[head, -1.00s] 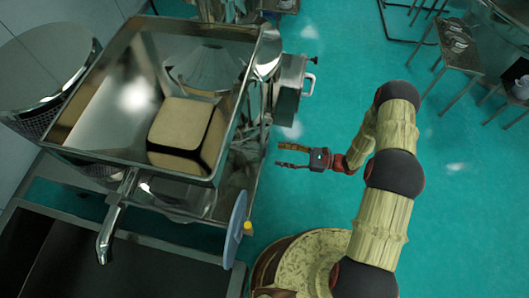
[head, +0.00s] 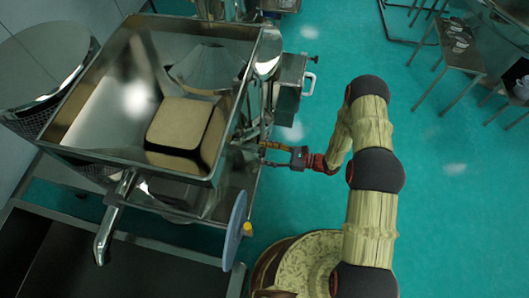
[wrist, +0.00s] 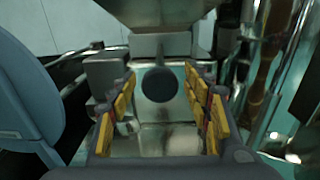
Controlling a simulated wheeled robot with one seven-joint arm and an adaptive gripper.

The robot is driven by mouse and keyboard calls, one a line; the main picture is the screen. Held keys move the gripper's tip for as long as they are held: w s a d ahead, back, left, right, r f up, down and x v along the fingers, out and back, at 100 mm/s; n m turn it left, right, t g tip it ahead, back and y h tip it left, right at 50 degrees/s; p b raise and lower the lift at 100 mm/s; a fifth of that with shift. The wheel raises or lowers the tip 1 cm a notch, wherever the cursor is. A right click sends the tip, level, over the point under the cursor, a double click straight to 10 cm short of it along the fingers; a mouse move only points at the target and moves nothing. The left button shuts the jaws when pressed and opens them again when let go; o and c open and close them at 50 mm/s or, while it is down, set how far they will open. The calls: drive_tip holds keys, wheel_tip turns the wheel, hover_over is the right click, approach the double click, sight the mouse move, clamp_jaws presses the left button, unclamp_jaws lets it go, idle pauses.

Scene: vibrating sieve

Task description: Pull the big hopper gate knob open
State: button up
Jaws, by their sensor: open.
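The big hopper (head: 120,85) is a metal bin at the left of the head view, with a tan block lying in it. In the wrist view a round dark knob (wrist: 159,84) sits below the hopper's underside (wrist: 160,12), centred between the fingers. It looks like the gate knob. My gripper (wrist: 160,115) is open, its yellow-padded fingers to the left and right of the knob; I cannot tell whether they reach around it. In the head view my gripper (head: 265,153) is at the hopper's right side, its tips close to the frame. The knob is hidden there.
A grey box with a handle (head: 291,82) is beyond my gripper. Teal floor (head: 440,200) is clear to the right.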

drive_tip(key=shift+c, duration=0.6)
drive_tip(key=c, duration=1.1)
clamp_jaws()
